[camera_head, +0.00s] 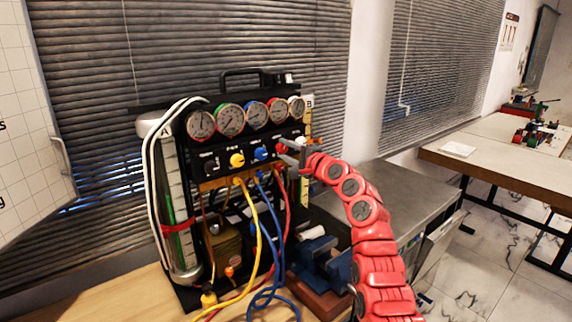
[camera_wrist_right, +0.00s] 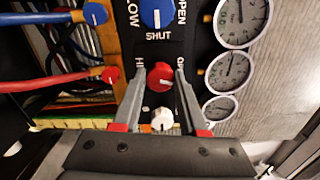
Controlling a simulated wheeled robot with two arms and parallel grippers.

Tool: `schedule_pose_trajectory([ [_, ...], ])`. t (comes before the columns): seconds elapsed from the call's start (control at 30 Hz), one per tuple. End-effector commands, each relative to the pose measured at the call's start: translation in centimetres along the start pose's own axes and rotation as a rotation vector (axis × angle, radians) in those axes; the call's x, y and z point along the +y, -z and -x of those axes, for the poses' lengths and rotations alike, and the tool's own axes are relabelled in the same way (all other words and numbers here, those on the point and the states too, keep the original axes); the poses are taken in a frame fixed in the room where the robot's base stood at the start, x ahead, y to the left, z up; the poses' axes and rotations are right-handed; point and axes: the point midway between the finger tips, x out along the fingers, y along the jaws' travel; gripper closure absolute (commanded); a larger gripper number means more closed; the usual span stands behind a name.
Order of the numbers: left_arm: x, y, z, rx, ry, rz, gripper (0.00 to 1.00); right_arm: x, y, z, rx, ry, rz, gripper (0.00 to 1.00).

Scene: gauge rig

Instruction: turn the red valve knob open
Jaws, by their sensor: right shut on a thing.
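The red valve knob (camera_wrist_right: 160,76) sits on the black panel of the gauge rig, between a blue knob (camera_wrist_right: 157,13) and a white knob (camera_wrist_right: 162,119) in the right wrist view. My right gripper (camera_wrist_right: 160,74) has its two grey fingers on either side of the red knob and is shut on it. In the head view my right gripper (camera_head: 290,154) reaches the right end of the knob row, partly covering the red knob. The knob's exact turn angle is hard to read. My left gripper is in neither view.
Several round gauges (camera_head: 231,120) stand above the knobs. Yellow, blue and red hoses (camera_head: 252,220) hang from the front of the rig. A blue vise (camera_head: 322,262) stands on the bench beside my right arm. A grey cabinet top (camera_head: 400,195) lies to the right.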

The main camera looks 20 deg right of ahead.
Motion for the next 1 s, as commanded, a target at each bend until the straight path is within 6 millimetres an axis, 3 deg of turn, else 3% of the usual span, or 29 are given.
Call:
schedule_pose_trajectory([
  [0.03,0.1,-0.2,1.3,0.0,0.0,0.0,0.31,0.8,0.0,-0.1,-0.002,-0.001,0.036,1.0],
  [0.1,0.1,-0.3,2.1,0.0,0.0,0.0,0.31,0.8,0.0,-0.1,-0.001,-0.002,0.087,1.0],
  [0.4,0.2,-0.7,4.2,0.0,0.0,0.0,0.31,0.4,0.0,0.0,-0.001,0.0,0.246,1.0],
  [1.0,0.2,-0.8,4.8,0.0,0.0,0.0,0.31,0.3,0.0,-0.1,-0.002,-0.004,0.305,1.0],
])
